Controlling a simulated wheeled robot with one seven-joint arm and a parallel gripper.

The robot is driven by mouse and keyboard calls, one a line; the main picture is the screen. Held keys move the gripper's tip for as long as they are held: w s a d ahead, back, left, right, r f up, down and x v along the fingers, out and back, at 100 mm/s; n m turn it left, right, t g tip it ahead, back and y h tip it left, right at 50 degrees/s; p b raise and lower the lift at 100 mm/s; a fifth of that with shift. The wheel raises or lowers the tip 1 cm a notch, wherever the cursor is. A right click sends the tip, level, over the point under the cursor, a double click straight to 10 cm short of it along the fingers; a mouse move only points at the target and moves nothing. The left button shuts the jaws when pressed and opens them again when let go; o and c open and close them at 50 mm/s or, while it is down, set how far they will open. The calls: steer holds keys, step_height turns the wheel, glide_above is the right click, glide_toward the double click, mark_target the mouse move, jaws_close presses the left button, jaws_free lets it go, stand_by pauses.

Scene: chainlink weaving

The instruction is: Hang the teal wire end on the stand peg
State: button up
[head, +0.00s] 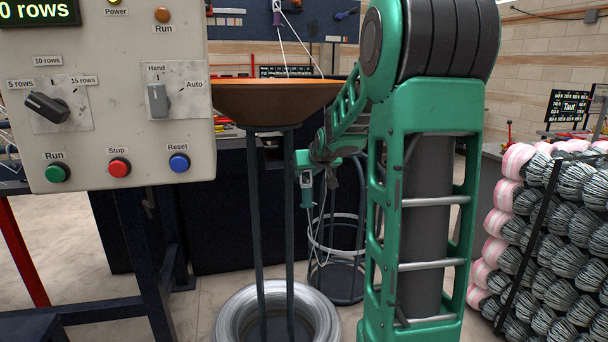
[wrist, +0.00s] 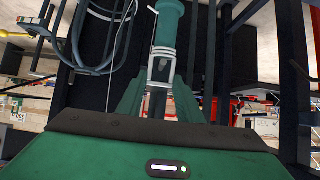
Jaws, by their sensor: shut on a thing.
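My gripper (head: 306,172) hangs at mid-height near the centre of the head view, left of my green arm. It is shut on the teal wire end (head: 307,195). In the wrist view the teal wire end (wrist: 168,22) stretches away from the fingers (wrist: 161,85), with pale bands at its near end. A dark stand (head: 345,283) with pale wire rings stands below and right of the gripper. Blue-grey curved tubing of a stand (wrist: 90,62) shows at upper left in the wrist view. I cannot make out the peg clearly.
A control panel (head: 110,95) fills the left of the head view. A brown dish (head: 270,103) on dark posts stands beside the gripper. A wire coil (head: 235,315) lies on the floor around the posts. Wire rolls (head: 560,235) are stacked at right.

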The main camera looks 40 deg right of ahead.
steer(key=shift+f, duration=0.9)
stand_by(0.6)
